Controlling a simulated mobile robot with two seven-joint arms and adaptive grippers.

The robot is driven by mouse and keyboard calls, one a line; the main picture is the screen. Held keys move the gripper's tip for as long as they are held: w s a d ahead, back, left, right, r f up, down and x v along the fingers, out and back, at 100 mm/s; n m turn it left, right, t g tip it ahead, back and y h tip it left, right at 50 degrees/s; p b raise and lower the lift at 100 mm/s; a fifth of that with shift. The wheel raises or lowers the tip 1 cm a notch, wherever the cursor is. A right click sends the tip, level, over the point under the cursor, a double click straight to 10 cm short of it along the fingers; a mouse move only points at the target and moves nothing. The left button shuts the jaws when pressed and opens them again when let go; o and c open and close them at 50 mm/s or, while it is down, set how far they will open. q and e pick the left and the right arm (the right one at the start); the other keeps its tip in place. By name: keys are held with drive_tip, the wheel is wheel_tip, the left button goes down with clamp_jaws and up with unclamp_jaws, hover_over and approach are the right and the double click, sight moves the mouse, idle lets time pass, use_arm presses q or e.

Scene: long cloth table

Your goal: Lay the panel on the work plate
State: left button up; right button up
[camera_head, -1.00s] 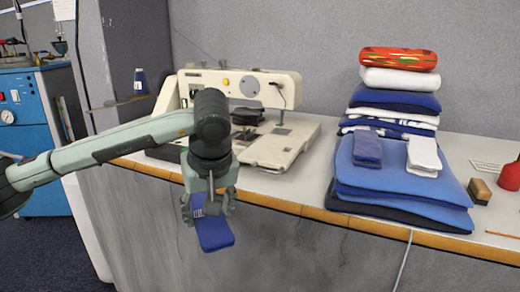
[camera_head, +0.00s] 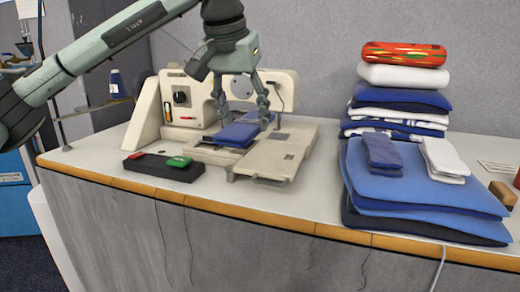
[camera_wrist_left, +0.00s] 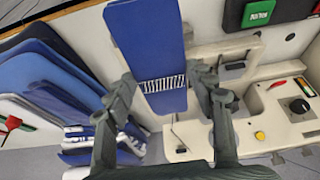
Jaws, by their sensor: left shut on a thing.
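The panel (camera_head: 236,134) is a blue folded piece of cloth with a white striped band. My left gripper (camera_head: 244,122) is shut on it, and the panel lies between its fingers, also in the left wrist view (camera_wrist_left: 148,40). The panel is over the left part of the beige work plate (camera_head: 268,165) of the sewing machine. I cannot tell whether it touches the plate. The arm hides part of the machine's head. My right gripper is not in view.
The sewing machine (camera_head: 148,115) stands behind the plate. A black box with a green button (camera_head: 162,166) sits front left of it. A tall stack of folded cloths (camera_head: 400,118) and blue folded pads (camera_head: 410,195) stand at right. The table's wooden edge (camera_head: 250,217) runs in front.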

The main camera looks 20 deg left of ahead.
use_arm(q)
hover_over(260, 157)
drive_tip(key=s, duration=0.2)
wheel_tip(260, 157, down, 6)
drive_tip(key=shift+w+d+r, duration=0.1)
drive_tip(key=shift+w+r, duration=0.05)
wheel_tip(260, 157, down, 4)
drive_tip(key=shift+r, duration=0.15)
drive_tip(key=shift+w+f, duration=0.1)
drive_tip(key=shift+f, duration=0.1)
drive_tip(key=o, duration=0.7)
drive_tip(key=shift+f, duration=0.1)
drive_tip(key=o, duration=0.5)
drive_tip(key=shift+c, duration=0.2)
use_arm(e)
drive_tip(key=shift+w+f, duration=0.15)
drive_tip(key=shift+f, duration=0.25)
